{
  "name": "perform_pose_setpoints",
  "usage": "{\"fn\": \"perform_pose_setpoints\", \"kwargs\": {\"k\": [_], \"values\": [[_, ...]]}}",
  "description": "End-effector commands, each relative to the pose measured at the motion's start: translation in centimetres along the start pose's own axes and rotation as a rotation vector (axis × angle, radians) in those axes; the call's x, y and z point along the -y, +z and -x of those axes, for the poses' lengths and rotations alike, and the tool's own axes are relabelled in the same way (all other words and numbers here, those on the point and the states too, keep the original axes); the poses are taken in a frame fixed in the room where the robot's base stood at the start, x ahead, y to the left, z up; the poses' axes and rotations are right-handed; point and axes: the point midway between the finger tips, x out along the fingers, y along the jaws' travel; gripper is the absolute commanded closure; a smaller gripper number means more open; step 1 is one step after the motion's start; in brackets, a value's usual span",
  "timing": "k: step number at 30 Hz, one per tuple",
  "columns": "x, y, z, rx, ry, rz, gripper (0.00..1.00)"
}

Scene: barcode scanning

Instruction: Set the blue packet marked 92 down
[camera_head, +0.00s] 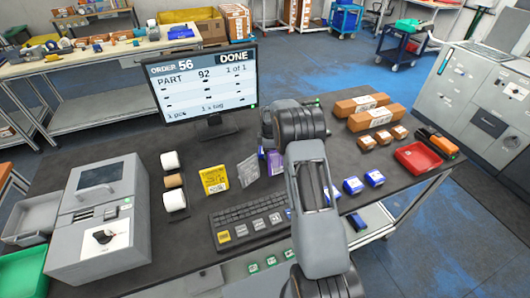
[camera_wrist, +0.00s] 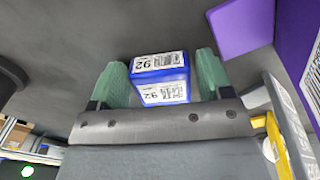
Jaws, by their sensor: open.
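The blue packet marked 92 (camera_wrist: 160,93) shows in the wrist view between the two green fingers of my open gripper (camera_wrist: 160,75). Its white labels with barcodes face the camera. It appears to rest on the dark tabletop (camera_wrist: 75,45), though its underside is hidden. A narrow gap shows at its right side; I cannot tell whether the left finger touches it. In the head view my arm hides the gripper and this packet.
A purple box (camera_wrist: 240,30) stands close right of the gripper. The monitor (camera_head: 205,85) reads order 56, part 92, DONE. A keyboard (camera_head: 250,222), yellow packet (camera_head: 213,179), grey packet (camera_head: 248,170), blue packets (camera_head: 352,185) and red tray (camera_head: 417,157) share the table.

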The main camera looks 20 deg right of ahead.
Motion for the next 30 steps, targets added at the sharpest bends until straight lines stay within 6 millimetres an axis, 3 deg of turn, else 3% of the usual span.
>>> {"fn": "perform_pose_setpoints", "kwargs": {"k": [4, 18, 25, 30], "values": [[0.0, 0.0, 0.0, 0.0, 0.0, 0.0, 0.3], [0.0, 0.0, 0.1, 0.0, 0.001, 0.0, 0.73], [-0.1, 0.0, 0.6, -0.001, 0.003, 0.0, 0.73], [-0.1, 0.0, 3.0, -0.001, 0.005, 0.0, 0.73]]}}
